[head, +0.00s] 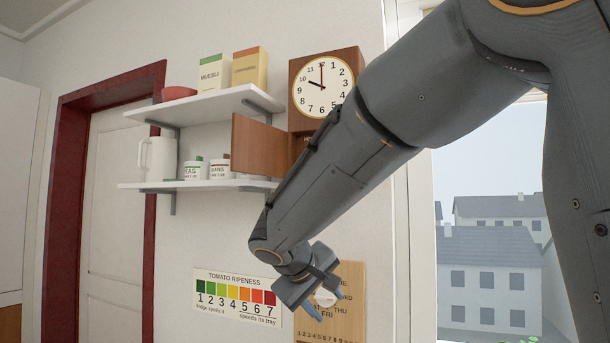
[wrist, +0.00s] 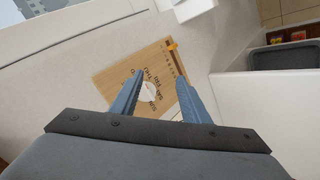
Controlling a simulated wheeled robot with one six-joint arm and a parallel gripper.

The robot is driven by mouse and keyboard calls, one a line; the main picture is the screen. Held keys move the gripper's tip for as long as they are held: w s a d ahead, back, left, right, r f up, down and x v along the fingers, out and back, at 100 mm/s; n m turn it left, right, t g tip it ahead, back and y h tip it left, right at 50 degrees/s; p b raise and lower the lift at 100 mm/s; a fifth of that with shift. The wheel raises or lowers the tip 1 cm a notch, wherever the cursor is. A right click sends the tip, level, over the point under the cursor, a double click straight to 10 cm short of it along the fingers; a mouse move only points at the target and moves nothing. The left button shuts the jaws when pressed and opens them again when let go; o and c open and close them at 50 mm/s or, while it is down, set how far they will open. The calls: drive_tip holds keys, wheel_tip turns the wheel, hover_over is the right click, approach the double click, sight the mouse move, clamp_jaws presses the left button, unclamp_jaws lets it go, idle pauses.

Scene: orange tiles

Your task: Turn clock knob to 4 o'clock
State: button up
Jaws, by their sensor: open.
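The wooden wall clock (head: 324,85) hangs at upper middle in the head view. One of its hands points near 10 and the other at 12. A brown wooden door (head: 258,146) stands open at the clock case's lower part, which my arm mostly covers; I cannot see a clock knob there. My gripper (head: 312,312) is well below the clock, in front of a wooden board (head: 350,290) with day names around a pale round knob. In the wrist view my gripper (wrist: 160,77) is open and empty, and the board's pale knob (wrist: 147,90) appears between the blue fingers.
Left of the clock, an upper shelf (head: 200,107) holds two boxes and a red bowl. A lower shelf (head: 200,185) holds a white jug and jars. A tomato ripeness chart (head: 237,297) hangs below. A window (head: 490,200) is at right.

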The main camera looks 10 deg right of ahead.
drive_tip(key=w+a+r+m+t+h+p, duration=0.1)
drive_tip(key=w+a+r+t+h+p, duration=0.2)
drive_tip(key=r, duration=1.4)
drive_tip(key=w+a+r+t+p, duration=0.1)
drive_tip(key=w+a+r+t, duration=0.25)
drive_tip(key=r, duration=1.35)
drive_tip(key=p+x, duration=0.3)
drive_tip(key=x, duration=0.3)
drive_tip(key=shift+d+r+t, duration=0.25)
drive_tip(key=shift+d+t, duration=0.2)
drive_tip(key=shift+d, duration=0.15)
drive_tip(key=c, duration=1.1)
drive_tip(key=shift+o, duration=0.2)
drive_tip(key=shift+n+b, duration=0.4)
